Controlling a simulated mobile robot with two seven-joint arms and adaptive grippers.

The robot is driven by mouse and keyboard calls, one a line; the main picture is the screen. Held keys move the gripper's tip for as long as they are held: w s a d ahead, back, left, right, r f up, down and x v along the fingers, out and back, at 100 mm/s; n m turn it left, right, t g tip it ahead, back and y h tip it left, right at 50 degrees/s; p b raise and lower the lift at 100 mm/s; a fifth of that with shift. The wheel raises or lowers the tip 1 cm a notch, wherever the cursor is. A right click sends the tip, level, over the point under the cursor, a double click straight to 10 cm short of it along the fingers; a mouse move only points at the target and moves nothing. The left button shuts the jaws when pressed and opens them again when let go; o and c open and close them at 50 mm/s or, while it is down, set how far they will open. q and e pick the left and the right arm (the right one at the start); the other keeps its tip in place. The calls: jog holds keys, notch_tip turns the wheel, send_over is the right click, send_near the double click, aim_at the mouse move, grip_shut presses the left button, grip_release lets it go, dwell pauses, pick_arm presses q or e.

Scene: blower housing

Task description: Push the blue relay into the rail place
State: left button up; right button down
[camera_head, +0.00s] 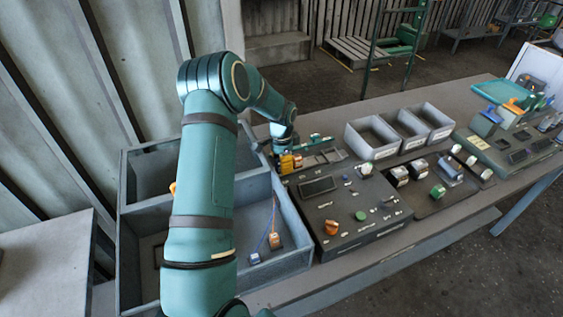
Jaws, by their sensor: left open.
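My left arm comes in from the lower left and bends over to the back of the bench. Its open left gripper (285,148) points down at the left end of the rail panel (322,160). Small orange and yellow blocks (290,163) stand just below the gripper there. I cannot make out the blue relay; it may be hidden by the gripper. The rail place cannot be told apart at this size. My right gripper is not in view.
A grey divided bin (292,228) stands at left, partly behind my arm, with a blue plug (254,259) and an orange plug (275,240) inside. A dark control box (345,228) stands in front of the rail panel. Grey trays (372,152) stand to the right.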

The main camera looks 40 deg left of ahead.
pick_arm(q)
notch_tip(320, 180, up, 12)
dwell(0.5)
jog(key=shift+f, duration=0.1)
dwell(0.4)
